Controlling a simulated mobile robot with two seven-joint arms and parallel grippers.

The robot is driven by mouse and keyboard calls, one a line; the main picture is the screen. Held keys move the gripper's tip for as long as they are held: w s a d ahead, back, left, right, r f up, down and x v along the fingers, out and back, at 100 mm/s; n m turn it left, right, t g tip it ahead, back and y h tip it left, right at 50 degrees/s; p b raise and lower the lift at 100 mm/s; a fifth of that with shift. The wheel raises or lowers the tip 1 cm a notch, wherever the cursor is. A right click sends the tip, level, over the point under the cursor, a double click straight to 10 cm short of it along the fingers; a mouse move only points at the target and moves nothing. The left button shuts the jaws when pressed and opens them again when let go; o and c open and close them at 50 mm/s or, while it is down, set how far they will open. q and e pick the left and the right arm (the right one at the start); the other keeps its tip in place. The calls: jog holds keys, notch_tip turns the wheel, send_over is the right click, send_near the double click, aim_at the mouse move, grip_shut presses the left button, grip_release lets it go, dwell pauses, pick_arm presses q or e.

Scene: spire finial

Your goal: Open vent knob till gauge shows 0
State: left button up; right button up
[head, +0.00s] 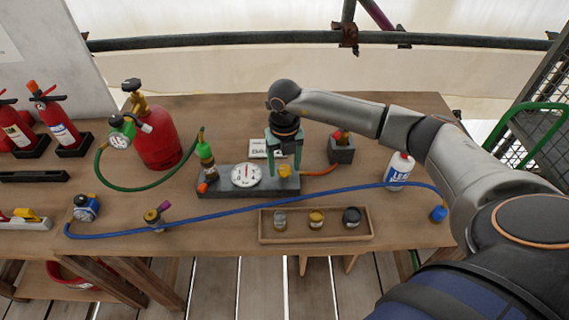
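A round white gauge (246,175) sits on a dark grey block (232,188) in the middle of the table. A short red needle shows near its centre; the reading is too small to tell. A small yellow knob (286,171), which looks like the vent knob, is on the block to the right of the gauge. My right gripper (286,164) points down over this end of the block, its two green fingers apart, one on each side of the knob. I cannot tell whether they touch it. My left gripper is not in view.
A green bottle-like fitting (205,158) stands at the block's left end. A red gas cylinder (158,138) is behind it. A blue hose (270,204) crosses in front. A wooden tray (262,226) with small jars lies nearer. A white bottle (399,170) stands right.

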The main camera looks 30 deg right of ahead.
grip_shut()
dwell(0.3)
jog(key=shift+n, duration=0.3)
jog(key=n+b, duration=0.3)
jog(key=n, duration=0.2)
jog(key=shift+f, duration=0.1)
jog(key=n+b, duration=0.1)
jog(key=n, duration=0.3)
jog(key=shift+b, duration=0.4)
jog(key=shift+n+b, duration=0.4)
jog(key=shift+n, duration=0.9)
jog(key=shift+o, duration=0.8)
grip_release()
